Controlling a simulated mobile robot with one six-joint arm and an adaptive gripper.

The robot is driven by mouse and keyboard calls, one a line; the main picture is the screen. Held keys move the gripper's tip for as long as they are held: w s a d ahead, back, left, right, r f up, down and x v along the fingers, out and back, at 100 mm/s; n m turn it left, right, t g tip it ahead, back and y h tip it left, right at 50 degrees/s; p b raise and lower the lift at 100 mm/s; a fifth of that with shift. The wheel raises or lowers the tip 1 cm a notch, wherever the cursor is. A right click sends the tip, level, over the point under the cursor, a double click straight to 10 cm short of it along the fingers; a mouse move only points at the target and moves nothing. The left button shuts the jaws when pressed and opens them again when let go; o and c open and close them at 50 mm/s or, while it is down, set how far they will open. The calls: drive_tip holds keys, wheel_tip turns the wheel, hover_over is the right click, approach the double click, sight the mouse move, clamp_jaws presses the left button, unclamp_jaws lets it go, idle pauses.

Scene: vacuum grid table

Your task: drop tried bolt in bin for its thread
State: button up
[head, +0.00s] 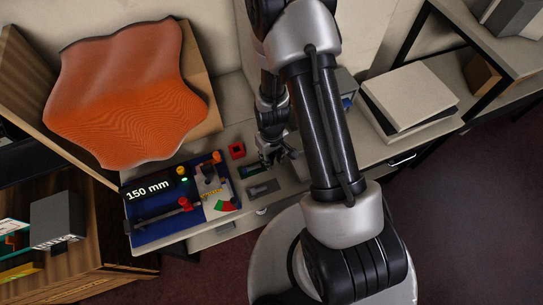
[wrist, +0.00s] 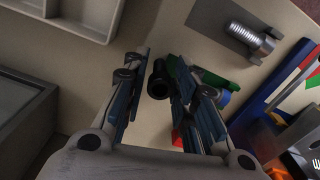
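My gripper (head: 272,158) is low over the table in the head view, just right of the small red square tray. In the wrist view my gripper (wrist: 160,85) has its two fingers apart, with a black round-ended bolt-like part (wrist: 158,86) between them. Bare table shows between this part and the left finger, so it does not look clamped. A silver threaded bolt (wrist: 247,38) with a hex head lies on a grey plate (wrist: 212,18) at upper right. A green piece (wrist: 208,78) and a blue one lie partly behind the right finger.
A blue board (head: 160,229) with a 150 mm display stands left of my gripper. A pale compartment tray (wrist: 85,15) and a grey box (wrist: 20,112) flank the left of the wrist view. Bare table lies between.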

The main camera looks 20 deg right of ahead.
drive_tip(key=shift+o, duration=0.8)
